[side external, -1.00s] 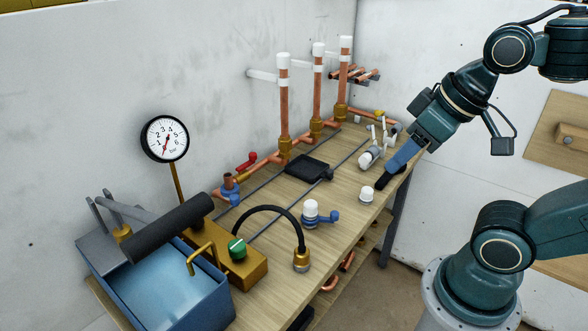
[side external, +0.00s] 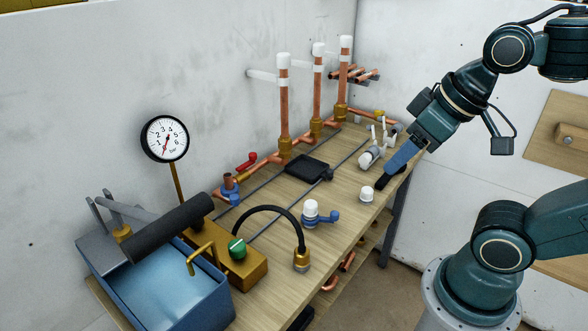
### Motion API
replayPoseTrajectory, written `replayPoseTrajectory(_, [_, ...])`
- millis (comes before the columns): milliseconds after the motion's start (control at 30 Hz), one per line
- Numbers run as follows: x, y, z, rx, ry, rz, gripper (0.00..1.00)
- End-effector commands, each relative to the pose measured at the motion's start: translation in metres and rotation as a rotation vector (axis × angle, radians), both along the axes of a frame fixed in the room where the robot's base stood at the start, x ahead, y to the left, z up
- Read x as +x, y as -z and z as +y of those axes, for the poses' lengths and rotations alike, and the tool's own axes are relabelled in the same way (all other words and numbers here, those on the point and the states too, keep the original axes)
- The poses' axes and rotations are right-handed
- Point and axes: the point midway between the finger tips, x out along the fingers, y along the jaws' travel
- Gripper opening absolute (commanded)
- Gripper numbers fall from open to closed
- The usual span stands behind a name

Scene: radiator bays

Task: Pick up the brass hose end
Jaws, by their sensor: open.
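The brass hose end (side external: 302,258) stands upright on the wooden bench near its front edge. A black hose (side external: 268,209) arches from it back to the brass block (side external: 236,262) with the green knob. My gripper (side external: 382,181) is above the right part of the bench, pointing down and to the left, well apart from the hose end. It is open, with nothing seen between its fingers; the gap between them is hard to make out from this side.
A white cap with a blue lever (side external: 314,214) and a small white cap (side external: 366,194) stand between my gripper and the hose end. A black tray (side external: 307,168) lies behind. Upright copper pipes (side external: 283,105) line the wall. A blue water tank (side external: 175,290) is at the left.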

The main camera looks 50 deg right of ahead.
Motion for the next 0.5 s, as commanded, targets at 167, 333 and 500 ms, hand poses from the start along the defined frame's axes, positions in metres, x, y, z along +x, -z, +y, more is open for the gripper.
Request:
replayPoseTrajectory(167, [0.0,0.0,0.0,0.0,0.0,0.0,0.59])
replayPoseTrajectory(333, [0.0004,0.0,0.0001,0.001,0.003,0.001,0.59])
replayPoseTrajectory(500, [0.0058,0.0012,0.0012,0.021,0.029,0.02,0.59])
